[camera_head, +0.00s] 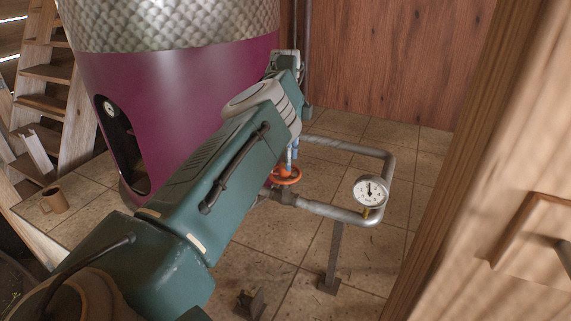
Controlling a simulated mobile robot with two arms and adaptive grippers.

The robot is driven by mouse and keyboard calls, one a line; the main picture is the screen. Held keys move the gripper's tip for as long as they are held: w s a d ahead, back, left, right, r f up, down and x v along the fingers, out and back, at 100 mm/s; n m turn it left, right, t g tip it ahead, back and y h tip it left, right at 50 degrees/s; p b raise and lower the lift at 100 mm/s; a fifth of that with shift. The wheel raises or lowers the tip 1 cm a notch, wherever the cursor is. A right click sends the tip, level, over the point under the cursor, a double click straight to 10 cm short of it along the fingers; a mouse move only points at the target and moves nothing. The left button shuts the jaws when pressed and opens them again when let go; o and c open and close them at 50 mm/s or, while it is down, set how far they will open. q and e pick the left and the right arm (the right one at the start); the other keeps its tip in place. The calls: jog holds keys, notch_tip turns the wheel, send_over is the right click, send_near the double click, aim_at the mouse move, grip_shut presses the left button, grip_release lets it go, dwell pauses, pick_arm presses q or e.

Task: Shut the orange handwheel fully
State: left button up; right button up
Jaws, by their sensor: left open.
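The orange handwheel (287,181) sits on the grey pipe beside the purple still. Its left part is hidden behind my left arm. My left arm reaches in from the lower left and bends down above the wheel. My left gripper (291,158) is mostly hidden behind the arm; bluish parts of it show just above the wheel. It is open, and I cannot tell whether its fingers touch the wheel. My right gripper is not in view.
The purple still (175,90) stands behind my arm. The grey pipe (345,147) loops right and carries a white dial gauge (370,191). A support post (333,258) stands below it. A brown mug (54,199) is at left. A wooden door (480,190) fills the right.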

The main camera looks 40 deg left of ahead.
pick_arm(q)
notch_tip(320, 180, down, 2)
jog(key=shift+p, duration=0.35)
jog(key=shift+a+f, duration=0.1)
jog(key=shift+f, duration=0.35)
jog(key=c, duration=1.2)
jog(key=shift+o, duration=0.2)
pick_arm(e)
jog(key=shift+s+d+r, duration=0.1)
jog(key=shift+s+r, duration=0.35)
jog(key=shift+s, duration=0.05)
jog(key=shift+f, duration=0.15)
